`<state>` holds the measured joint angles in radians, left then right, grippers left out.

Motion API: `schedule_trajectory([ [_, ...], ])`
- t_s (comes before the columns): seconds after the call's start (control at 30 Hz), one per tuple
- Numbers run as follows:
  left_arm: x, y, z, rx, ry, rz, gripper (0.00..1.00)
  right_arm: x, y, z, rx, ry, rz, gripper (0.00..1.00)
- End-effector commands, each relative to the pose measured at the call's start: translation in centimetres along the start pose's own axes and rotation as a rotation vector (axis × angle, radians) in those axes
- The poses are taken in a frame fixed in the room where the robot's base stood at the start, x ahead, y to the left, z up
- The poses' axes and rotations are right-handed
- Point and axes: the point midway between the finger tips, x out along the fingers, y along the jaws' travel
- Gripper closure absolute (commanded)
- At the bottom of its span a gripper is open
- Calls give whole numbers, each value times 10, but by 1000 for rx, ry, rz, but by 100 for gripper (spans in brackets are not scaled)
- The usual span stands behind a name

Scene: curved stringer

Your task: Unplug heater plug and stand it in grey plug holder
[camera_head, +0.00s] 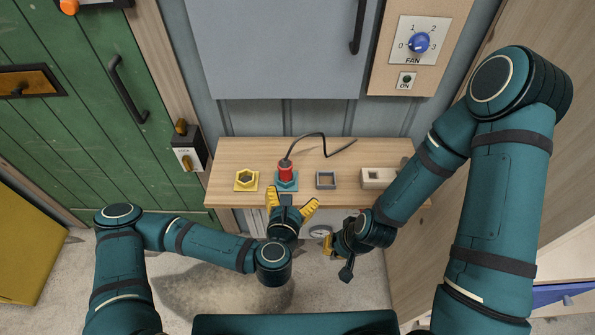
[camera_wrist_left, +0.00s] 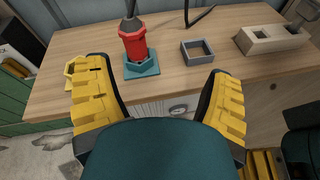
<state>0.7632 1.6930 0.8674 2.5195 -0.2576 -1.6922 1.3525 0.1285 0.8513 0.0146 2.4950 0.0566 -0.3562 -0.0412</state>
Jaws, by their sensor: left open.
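A red plug (camera_head: 285,171) with a black cord stands upright in a teal holder (camera_head: 287,186) on the wooden shelf. The plug (camera_wrist_left: 134,45) and teal holder (camera_wrist_left: 142,67) also show in the left wrist view. A grey square holder (camera_head: 326,180) is to the right of the teal one and looks empty; it is also in the left wrist view (camera_wrist_left: 197,52). My left gripper (camera_head: 292,201) is open and empty, with its yellow fingers just in front of the shelf, short of the plug. My right gripper (camera_head: 340,258) hangs lower right; its fingers are partly hidden.
A yellow hexagonal holder (camera_head: 246,180) stands left on the shelf (camera_head: 225,158). A beige socket block (camera_head: 378,178) stands right, close to my right arm. The cord arches behind the holders. A grey cabinet door (camera_head: 275,50) rises behind the shelf.

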Motion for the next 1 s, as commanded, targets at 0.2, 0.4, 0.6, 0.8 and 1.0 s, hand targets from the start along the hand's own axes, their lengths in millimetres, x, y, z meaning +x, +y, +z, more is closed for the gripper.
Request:
schedule_trajectory([
  [0.2, -9, 37, -1, -244, 17, 169, 19, 3, -3, 4, -4, -5, -18, 100],
  [0.4, 13, 43, -6, -258, 15, 185, 19, 19, 3, 10, -7, -17, -21, 100],
  [0.6, 49, 50, -5, -256, 18, 183, 19, 24, 5, 13, -10, -25, -22, 100],
  [0.8, 71, 52, -4, -254, 17, 180, 19, 27, 6, 14, -11, -25, -22, 100],
  [1.0, 85, 54, -6, -254, 17, 180, 19, 31, 7, 14, -11, -24, -21, 100],
])
